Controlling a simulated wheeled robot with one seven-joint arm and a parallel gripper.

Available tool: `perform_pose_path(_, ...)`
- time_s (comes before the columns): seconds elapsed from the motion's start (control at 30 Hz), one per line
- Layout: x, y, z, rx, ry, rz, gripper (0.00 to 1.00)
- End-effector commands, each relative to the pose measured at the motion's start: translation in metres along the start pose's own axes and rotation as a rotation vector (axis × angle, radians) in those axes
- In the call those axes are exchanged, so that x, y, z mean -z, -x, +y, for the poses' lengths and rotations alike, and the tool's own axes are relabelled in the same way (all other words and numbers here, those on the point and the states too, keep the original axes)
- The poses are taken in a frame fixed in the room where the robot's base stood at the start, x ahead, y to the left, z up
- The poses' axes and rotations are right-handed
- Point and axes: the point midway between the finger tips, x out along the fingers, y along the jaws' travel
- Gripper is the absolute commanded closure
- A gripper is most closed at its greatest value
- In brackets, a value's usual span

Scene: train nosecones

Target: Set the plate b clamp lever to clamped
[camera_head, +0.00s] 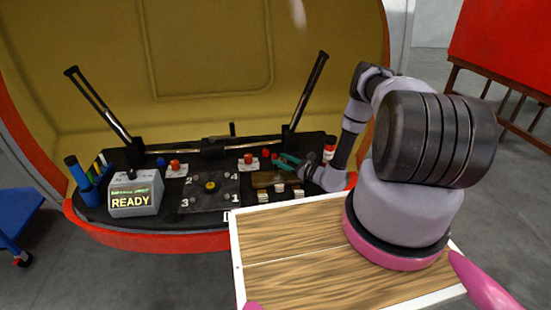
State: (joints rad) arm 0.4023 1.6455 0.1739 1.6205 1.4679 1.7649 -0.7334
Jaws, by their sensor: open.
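My gripper (281,160), with teal fingers, is open over the right part of the black work shelf (150,220). Nothing shows between its fingers. Just left of it, an orange-red knob (248,158) stands on a small white base. A second similar knob (174,165) stands farther left. A red piece (265,153) is close to the fingertips. I cannot tell which of these is the plate b clamp lever, or its setting. A dark plate (210,190) numbered at its corners lies mid-shelf, and a brownish plate (268,179) lies below my gripper.
A grey box (135,195) reading READY stands at the left, beside blue holders (80,178) with pens. Two black struts (305,95) rise at the back. A red-and-white canister (329,150) stands right of my gripper. Small metallic blocks (298,193) sit at the shelf's front.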

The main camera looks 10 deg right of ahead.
Motion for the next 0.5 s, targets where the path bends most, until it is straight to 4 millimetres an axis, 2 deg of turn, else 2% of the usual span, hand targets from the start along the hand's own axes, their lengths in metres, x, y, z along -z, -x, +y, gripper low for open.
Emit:
perform_pose_path(0.03,0.000,0.012,-0.001,0.005,-0.004,0.001,0.43)
perform_pose_path(0.2,0.000,0.043,-0.001,0.003,-0.002,0.000,0.43)
perform_pose_path(0.33,0.000,0.058,0.000,0.002,-0.001,0.000,0.43)
perform_pose_path(0.5,0.000,0.064,0.001,0.000,-0.001,-0.001,0.43)
